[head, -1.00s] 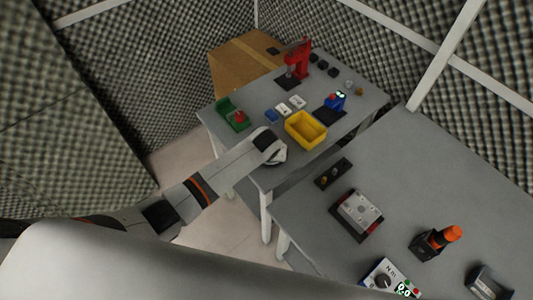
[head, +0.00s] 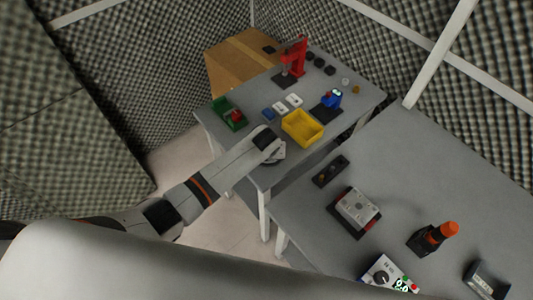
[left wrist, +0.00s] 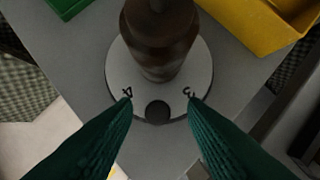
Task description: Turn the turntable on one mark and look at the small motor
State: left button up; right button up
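The turntable (left wrist: 196,72) is a pale grey disc at the corner of the far table, with the marks 4 and 3 on its near rim. A dark brown rounded body (left wrist: 158,45) stands on its middle; I cannot tell if it is the small motor. A dark round knob (left wrist: 157,111) sits at the rim between the marks. My left gripper (left wrist: 159,102) is open, its green fingertips apart on either side of the knob. In the head view, my left wrist hides most of the turntable (head: 279,154). My right gripper is not in view.
A yellow bin (head: 303,128) and a green tray (head: 229,114) stand close beyond the turntable. A red press (head: 296,60) and a blue device (head: 331,99) stand farther back. The near table holds a grey box (head: 357,207) and an orange-topped tool (head: 443,233).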

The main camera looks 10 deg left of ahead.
pick_arm(q)
jog(key=b+v, duration=0.1)
jog(key=v, duration=1.1)
jog(key=shift+b, duration=0.35)
jog(key=s+a+m, duration=0.1)
jog(key=s+a, duration=0.2)
jog(key=s, duration=0.5)
jog(key=s+a+m+g, duration=0.1)
jog(key=s+a, duration=0.3)
jog(key=s, duration=0.4)
jog(key=s+a+m, duration=0.1)
jog(key=s+a, duration=0.2)
jog(key=s, duration=0.5)
notch_tip(320, 180, down, 30)
jog(key=s+g+b, duration=0.1)
jog(key=s+b, duration=0.1)
jog(key=b, duration=0.3)
jog(key=s+a+f+b, duration=0.1)
jog(key=s+f, duration=0.7)
jog(key=f, duration=0.2)
jog(key=s+a+f+m+g+b, duration=0.1)
jog(key=s+a+f+b, duration=0.1)
jog(key=s+f, duration=0.6)
notch_tip(320, 180, down, 3)
jog(key=shift+s+f+g+h, duration=0.1)
jog(key=shift+s+g+h, duration=0.05)
jog(key=shift+g+h, duration=0.15)
